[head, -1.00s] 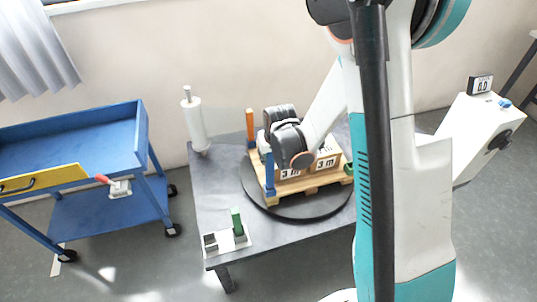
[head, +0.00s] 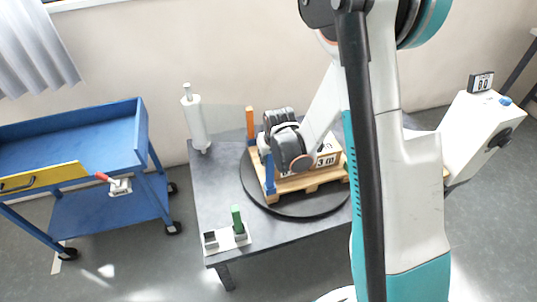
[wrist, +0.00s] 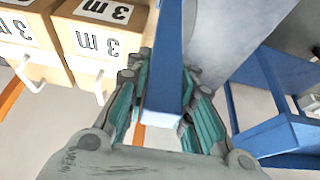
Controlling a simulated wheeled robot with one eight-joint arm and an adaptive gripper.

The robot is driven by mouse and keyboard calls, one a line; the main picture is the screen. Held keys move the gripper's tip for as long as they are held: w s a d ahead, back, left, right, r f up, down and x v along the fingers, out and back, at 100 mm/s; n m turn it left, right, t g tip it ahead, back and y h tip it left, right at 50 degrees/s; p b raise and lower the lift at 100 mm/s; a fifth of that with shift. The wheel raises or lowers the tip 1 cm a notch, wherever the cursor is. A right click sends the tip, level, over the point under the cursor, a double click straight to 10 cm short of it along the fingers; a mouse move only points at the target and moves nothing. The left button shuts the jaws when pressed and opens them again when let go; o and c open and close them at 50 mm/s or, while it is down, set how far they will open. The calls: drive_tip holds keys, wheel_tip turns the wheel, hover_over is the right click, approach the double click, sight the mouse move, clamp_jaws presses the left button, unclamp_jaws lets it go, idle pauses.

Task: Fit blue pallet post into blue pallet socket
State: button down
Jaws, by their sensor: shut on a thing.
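The blue post (head: 269,174) stands roughly upright at the near left corner of the wooden pallet (head: 310,184). My gripper (wrist: 165,100) is shut on the blue post, which runs between its teal finger pads in the wrist view (wrist: 163,72). In the head view, my wrist hides the finger contact. The blue socket cannot be made out, and I cannot tell whether the post's lower end is seated in it or only beside the corner.
Cartons (head: 328,157) marked 3 m sit on the pallet, on a dark turntable (head: 290,209). An orange post (head: 250,123) stands at its far left corner. A green post (head: 237,219) stands in a white holder (head: 224,241). A white roll (head: 195,122) and blue cart (head: 75,150) are left.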

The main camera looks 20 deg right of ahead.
drive_tip(key=shift+f, duration=1.6)
drive_tip(key=c, duration=1.3)
unclamp_jaws()
drive_tip(key=shift+r, duration=0.1)
drive_tip(key=v, duration=1.1)
drive_tip(key=shift+s+r, duration=0.15)
drive_tip(key=shift+r, duration=0.2)
drive_tip(key=shift+r, duration=0.1)
drive_tip(key=s+r+t, duration=0.2)
drive_tip(key=s+r, duration=1.5)
drive_tip(key=s, duration=0.3)
drive_tip(key=shift+r+t, duration=0.3)
drive_tip(key=shift+r, duration=0.05)
